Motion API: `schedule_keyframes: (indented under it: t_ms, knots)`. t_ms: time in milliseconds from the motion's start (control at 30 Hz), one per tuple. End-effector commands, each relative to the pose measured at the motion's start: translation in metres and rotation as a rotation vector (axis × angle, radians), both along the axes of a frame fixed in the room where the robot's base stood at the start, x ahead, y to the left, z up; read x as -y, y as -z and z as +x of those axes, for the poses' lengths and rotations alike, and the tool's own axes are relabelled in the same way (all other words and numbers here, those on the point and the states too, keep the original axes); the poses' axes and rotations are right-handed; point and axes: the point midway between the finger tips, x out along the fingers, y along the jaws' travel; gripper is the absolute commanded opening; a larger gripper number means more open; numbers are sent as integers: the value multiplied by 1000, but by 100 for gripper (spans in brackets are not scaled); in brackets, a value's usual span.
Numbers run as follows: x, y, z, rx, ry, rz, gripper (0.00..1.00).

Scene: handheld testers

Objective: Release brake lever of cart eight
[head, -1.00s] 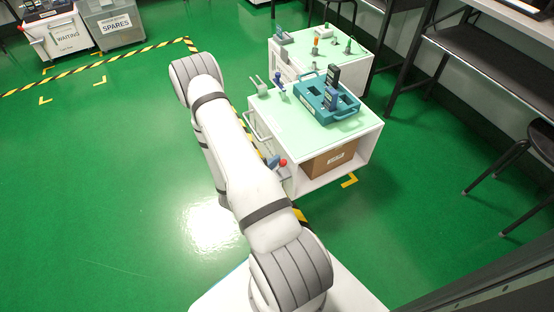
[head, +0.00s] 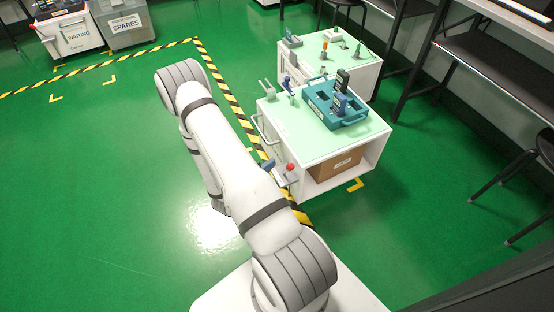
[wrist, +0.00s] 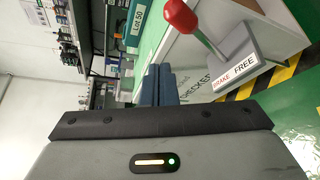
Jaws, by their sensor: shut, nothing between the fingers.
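The brake lever has a red ball knob (wrist: 182,15) on a metal shaft. It rises from a grey plate (wrist: 268,48) marked BRAKE in red and FREE in black. In the wrist view the shaft leans to the upper left; I cannot tell which mark it is set to. In the head view the red knob (head: 290,167) is low on the near-left side of the white cart (head: 300,165). My gripper (wrist: 158,84) is shut and empty, its blue fingers left of and below the knob, apart from it. They also show in the head view (head: 268,165). No cart number is readable.
A teal tray (head: 322,117) with handheld testers stands on the cart's green top, above a cardboard box (head: 335,163). A second cart (head: 365,72) stands behind. Black-yellow floor tape (head: 235,108) runs left of the cart.

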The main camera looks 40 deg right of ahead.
Motion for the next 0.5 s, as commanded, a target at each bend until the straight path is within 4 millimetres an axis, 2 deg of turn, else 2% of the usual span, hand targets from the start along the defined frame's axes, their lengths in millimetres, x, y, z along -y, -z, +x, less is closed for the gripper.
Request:
schedule_keyframes:
  t_ms: [33,200,500]
  knots:
    - [-11,0,-1,-3,-6,-1,0]
    - [-37,6,-7,2,-6,-2,0]
    - [-58,12,-11,4,-2,-1,0]
